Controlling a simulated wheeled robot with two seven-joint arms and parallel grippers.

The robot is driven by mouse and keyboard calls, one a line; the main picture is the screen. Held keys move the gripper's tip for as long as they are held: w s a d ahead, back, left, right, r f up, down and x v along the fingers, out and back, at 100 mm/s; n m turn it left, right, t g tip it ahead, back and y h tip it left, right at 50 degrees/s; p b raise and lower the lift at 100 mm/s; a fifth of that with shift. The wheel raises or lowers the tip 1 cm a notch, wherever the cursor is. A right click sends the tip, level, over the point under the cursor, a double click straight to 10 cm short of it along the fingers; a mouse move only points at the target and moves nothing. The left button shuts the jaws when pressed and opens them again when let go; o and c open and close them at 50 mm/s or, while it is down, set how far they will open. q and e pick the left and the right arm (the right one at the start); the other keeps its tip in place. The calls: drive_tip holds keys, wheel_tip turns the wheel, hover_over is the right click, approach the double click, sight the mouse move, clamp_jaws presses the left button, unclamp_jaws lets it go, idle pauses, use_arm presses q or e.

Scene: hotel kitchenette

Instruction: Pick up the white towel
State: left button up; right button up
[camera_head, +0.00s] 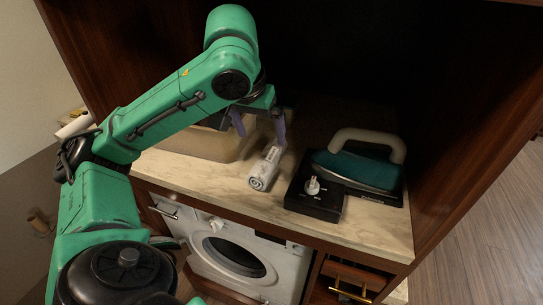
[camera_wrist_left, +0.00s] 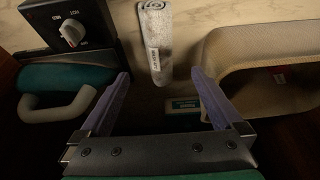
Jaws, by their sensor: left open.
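The white towel (camera_head: 265,168) is a rolled bundle lying on the marble counter, its spiral end facing the front edge. It also shows in the left wrist view (camera_wrist_left: 156,45), lengthwise at the top middle with a small printed label. My left gripper (camera_head: 260,128) is above the back end of the towel in the head view, fingers pointing down. In the left wrist view its two purple fingers (camera_wrist_left: 160,88) are spread wide apart and empty, with the towel lying beyond and between the tips. My right gripper is not in view.
A teal iron (camera_head: 362,168) and a black box with a knob (camera_head: 313,197) stand right of the towel. A beige basin (camera_head: 203,146) is to its left. Dark cabinet walls enclose the counter (camera_head: 375,228). A white washing machine (camera_head: 240,262) sits below.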

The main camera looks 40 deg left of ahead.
sight(267, 155)
use_arm(q)
drive_tip(key=x, duration=0.2)
drive_tip(key=b+x, duration=0.1)
drive_tip(key=x, duration=0.1)
drive_tip(key=shift+s+f, duration=0.15)
drive_tip(key=shift+s, duration=0.15)
drive_tip(key=x, duration=0.6)
drive_tip(key=shift+w+f, duration=0.2)
drive_tip(key=shift+w, duration=0.15)
drive_tip(key=c, duration=1.4)
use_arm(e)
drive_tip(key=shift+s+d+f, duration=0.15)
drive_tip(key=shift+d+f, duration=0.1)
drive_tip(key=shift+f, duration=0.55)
